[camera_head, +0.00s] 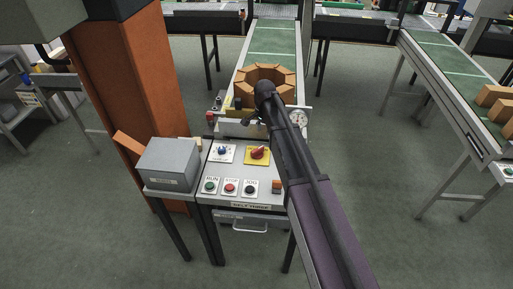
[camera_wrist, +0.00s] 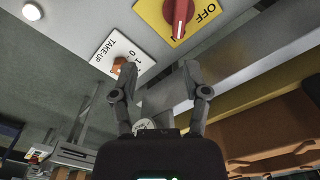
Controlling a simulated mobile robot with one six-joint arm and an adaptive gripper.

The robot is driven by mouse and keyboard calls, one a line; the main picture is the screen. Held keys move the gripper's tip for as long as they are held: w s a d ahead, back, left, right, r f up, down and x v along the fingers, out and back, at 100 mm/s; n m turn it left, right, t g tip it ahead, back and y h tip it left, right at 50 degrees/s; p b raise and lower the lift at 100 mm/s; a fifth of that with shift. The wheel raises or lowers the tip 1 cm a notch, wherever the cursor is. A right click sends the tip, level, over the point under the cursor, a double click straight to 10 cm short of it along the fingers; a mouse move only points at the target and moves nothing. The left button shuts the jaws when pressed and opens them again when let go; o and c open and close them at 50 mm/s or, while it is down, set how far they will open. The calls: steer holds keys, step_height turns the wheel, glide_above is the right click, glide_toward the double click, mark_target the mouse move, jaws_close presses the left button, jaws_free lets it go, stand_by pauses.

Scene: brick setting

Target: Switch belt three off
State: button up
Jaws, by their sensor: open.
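The control panel labelled BELT THREE (camera_head: 249,206) stands in the middle of the head view. A red rotary switch (camera_head: 258,153) sits on its yellow plate; in the wrist view the red handle (camera_wrist: 180,18) is at the top, with OFF printed beside it. Green RUN (camera_head: 210,187), red STOP (camera_head: 230,188) and dark JOG (camera_head: 250,188) buttons line the panel front. My gripper (camera_wrist: 160,82) is open and empty, its fingers apart below the red handle in the wrist view. In the head view my arm partly hides the panel's right side.
A white TAKE UP plate (camera_wrist: 117,52) with an orange knob is near the left finger. A ring of bricks (camera_head: 262,82) rests on the green belt (camera_head: 272,42) behind the panel. Floor is open at front left.

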mark_target(257, 149)
steer(key=a, duration=0.1)
steer(key=w, duration=0.1)
steer(key=a, duration=0.1)
steer(key=shift+w+a+r+m, duration=0.25)
steer(key=shift+w+a+m, duration=0.05)
steer(key=shift+w+m, duration=0.1)
steer(key=shift+f, duration=0.2)
step_height(257, 149, down, 13)
steer(key=b, duration=1.3)
steer(key=shift+f+b, duration=0.2)
steer(key=shift+b, duration=0.1)
steer(key=shift+c, duration=0.2)
jaws_close()
